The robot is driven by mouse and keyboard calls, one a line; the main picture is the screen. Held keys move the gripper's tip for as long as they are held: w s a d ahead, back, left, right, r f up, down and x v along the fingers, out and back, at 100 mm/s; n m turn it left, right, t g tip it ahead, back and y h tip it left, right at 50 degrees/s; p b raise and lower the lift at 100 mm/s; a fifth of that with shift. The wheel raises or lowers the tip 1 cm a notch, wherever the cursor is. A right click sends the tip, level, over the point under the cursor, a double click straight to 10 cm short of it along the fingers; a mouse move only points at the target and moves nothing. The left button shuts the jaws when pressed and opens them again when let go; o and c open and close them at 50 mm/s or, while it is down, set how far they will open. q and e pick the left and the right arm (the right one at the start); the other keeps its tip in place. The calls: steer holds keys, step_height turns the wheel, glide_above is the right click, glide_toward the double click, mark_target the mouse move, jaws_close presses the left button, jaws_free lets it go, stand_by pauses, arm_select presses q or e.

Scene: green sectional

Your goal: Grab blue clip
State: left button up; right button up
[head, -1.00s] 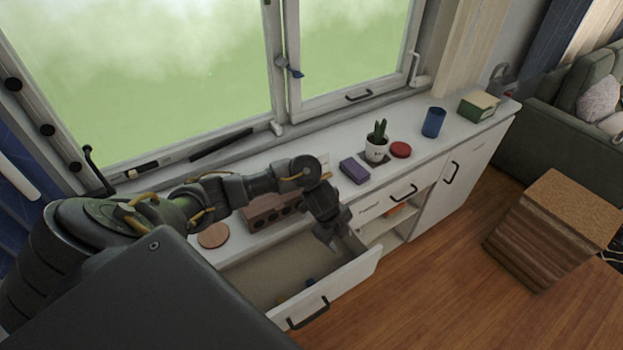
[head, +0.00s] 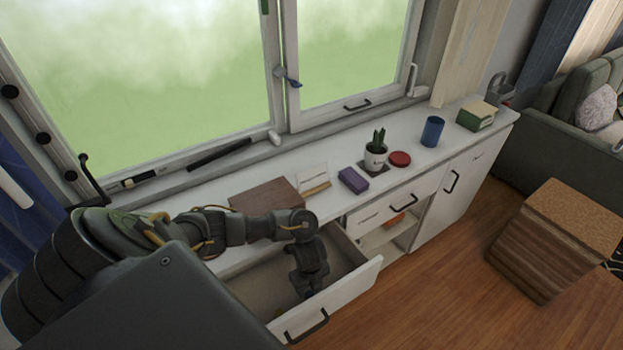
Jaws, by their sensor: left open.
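The open drawer (head: 357,290) juts out from the white cabinet. My left gripper (head: 306,284) points down inside it, open. A small blue thing, which looks like the blue clip (head: 308,293), shows at the fingertips, low in the drawer. The gripper hides most of it, and I cannot tell whether the fingers touch it or stand around it. My right gripper is not in view.
On the white counter stand a brown box (head: 264,194), a small card stand (head: 314,179), a purple block (head: 353,180), a potted plant (head: 376,158), a red lid (head: 400,159) and a blue cup (head: 432,131). A wooden block (head: 553,235) stands on the floor at right.

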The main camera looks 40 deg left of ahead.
arm_select(q)
steer(key=shift+f+b, duration=0.55)
steer(key=shift+f, duration=2.15)
steer(key=c, duration=1.1)
steer(key=shift+o, duration=0.2)
steer(key=shift+r, duration=0.1)
step_height(320, 180, up, 10)
steer(key=p, duration=0.3)
step_height(320, 180, up, 8)
steer(key=p, duration=0.4)
glide_above(310, 295)
